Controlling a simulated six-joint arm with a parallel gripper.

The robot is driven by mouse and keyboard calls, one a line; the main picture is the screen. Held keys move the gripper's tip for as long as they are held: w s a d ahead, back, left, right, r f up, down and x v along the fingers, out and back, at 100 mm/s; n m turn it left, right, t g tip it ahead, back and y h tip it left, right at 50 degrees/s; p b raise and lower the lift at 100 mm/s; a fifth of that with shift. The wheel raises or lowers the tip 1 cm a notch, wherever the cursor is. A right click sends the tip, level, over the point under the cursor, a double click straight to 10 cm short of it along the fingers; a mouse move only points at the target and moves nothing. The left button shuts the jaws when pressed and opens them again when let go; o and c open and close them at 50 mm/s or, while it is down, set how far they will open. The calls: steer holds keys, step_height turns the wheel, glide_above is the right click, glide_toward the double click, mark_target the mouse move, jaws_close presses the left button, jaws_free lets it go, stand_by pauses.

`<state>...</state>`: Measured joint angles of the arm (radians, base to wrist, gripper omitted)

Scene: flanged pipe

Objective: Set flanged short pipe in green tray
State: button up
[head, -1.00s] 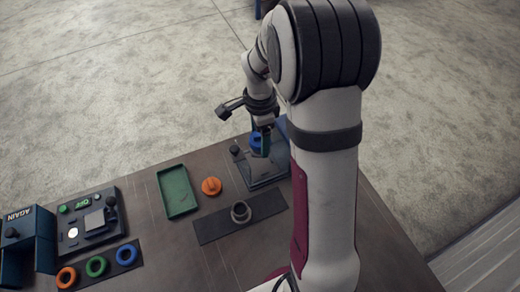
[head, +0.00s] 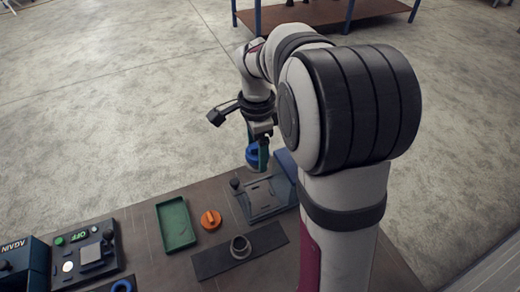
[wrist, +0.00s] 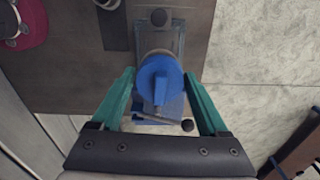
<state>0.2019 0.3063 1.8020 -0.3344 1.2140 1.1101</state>
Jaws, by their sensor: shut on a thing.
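My gripper (head: 259,150) is shut on a round blue-topped piece (head: 252,157), which has a raised grip bar and hangs above the grey fixture (head: 268,202). In the wrist view the blue top (wrist: 157,82) sits between the two green fingers, with a pale grey rim showing beyond it; its lower part is mostly hidden. A short grey flanged pipe (head: 240,247) stands upright on the dark mat (head: 212,262). The green tray (head: 176,224) lies left of the fixture and is empty.
An orange knobbed piece (head: 210,220) lies between tray and fixture. A black knob (head: 235,184) rises at the fixture's left corner.

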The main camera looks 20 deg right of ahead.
steer(key=w+a+f+n, duration=0.1)
steer(key=a+f+n, duration=0.1)
steer(key=a, duration=1)
steer(key=a+f+n, duration=0.1)
steer(key=a+n, duration=0.3)
steer(key=a, duration=0.8)
steer(key=shift+w+f+n, duration=0.35)
steer(key=shift+w+n, duration=0.05)
steer(key=shift+f, duration=0.1)
steer(key=shift+f, duration=1.15)
steer(key=shift+f, duration=0.5)
steer(key=shift+f, duration=0.7)
steer(key=shift+f, duration=0.35)
steer(key=shift+f, duration=0.35)
